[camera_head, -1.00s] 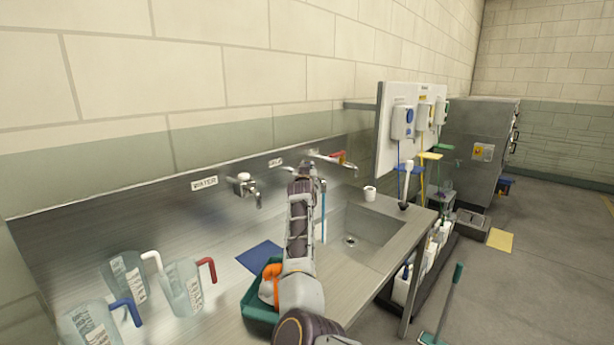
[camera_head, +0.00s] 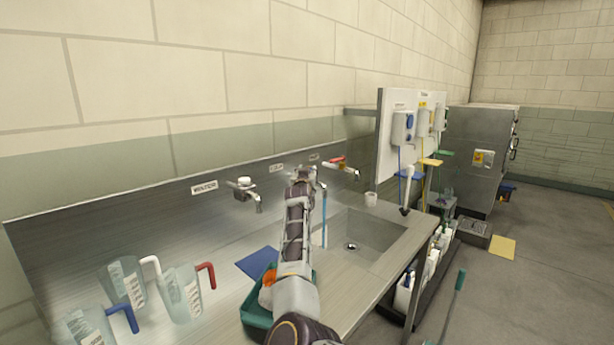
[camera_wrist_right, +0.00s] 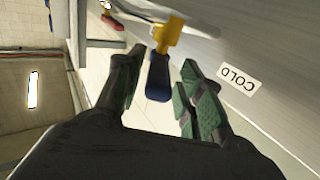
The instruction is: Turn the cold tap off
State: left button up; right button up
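The cold tap's blue lever (camera_wrist_right: 158,78) on a brass stem (camera_wrist_right: 168,36) shows in the right wrist view beside the COLD label (camera_wrist_right: 239,79). My right gripper (camera_wrist_right: 163,60) is open, with one green-padded finger on each side of the lever. The pads appear apart from it. In the head view my right gripper (camera_head: 304,176) is at the cold tap and hides most of it. A bluish stream of water (camera_head: 324,215) falls below the spout into the sink (camera_head: 375,235). My left gripper is not in view.
A red-handled tap (camera_head: 338,160) is to the right, and a tap (camera_head: 243,190) by the WATER label to the left. Jugs (camera_head: 182,293), a blue cloth (camera_head: 257,262) and a green tray (camera_head: 256,318) are on the counter.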

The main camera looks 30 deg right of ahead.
jog(key=shift+d, duration=0.1)
dwell(0.3)
jog(key=shift+r, duration=4.9)
